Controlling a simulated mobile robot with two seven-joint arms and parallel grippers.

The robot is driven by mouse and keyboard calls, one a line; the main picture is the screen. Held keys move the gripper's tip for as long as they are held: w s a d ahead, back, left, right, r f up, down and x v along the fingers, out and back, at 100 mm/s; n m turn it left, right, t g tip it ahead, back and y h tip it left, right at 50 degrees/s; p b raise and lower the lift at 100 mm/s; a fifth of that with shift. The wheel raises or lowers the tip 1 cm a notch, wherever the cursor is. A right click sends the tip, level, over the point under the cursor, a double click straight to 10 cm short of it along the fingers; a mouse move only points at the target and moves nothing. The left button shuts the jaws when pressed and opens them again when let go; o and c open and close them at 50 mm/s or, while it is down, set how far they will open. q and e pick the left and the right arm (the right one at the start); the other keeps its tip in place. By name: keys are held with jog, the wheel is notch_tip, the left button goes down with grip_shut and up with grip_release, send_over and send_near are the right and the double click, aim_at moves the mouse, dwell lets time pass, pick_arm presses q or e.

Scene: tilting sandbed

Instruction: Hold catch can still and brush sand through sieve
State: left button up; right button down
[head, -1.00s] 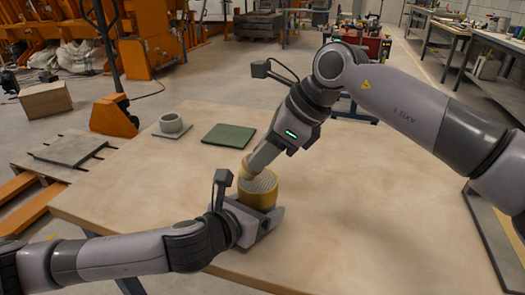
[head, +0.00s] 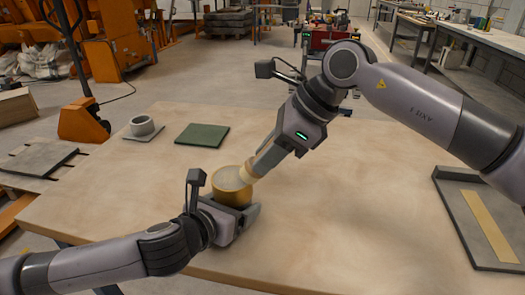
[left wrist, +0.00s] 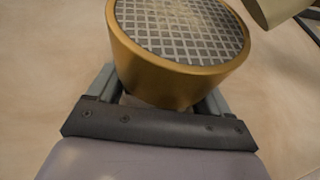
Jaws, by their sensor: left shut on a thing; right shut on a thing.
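A gold round sieve (head: 232,195) with a grey mesh stands near the table's front; its mesh shows in the left wrist view (left wrist: 185,35) with some pale sand on it. The catch can below the sieve is mostly hidden by the sieve and my fingers. My left gripper (head: 240,217) is shut around the can, one finger on each side. My right gripper (head: 262,162) is shut on a pale brush (head: 249,173), tilted down to the sieve's right rim. In the left wrist view the brush (left wrist: 278,8) shows beyond the upper right rim; its tip is not clear.
A green mat (head: 202,135) and a grey cup (head: 141,125) on a small plate lie towards the back left of the wooden table (head: 340,210). A grey tray (head: 465,235) with a tan strip lies at the right edge. The table between is clear.

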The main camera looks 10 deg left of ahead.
jog(key=shift+w+a, duration=0.2)
jog(key=shift+a, duration=2.95)
jog(key=shift+r, duration=3)
notch_tip(320, 180, up, 3)
jog(key=shift+s+a+f, duration=0.2)
jog(key=shift+s+f, duration=0.4)
jog(key=shift+f, duration=0.35)
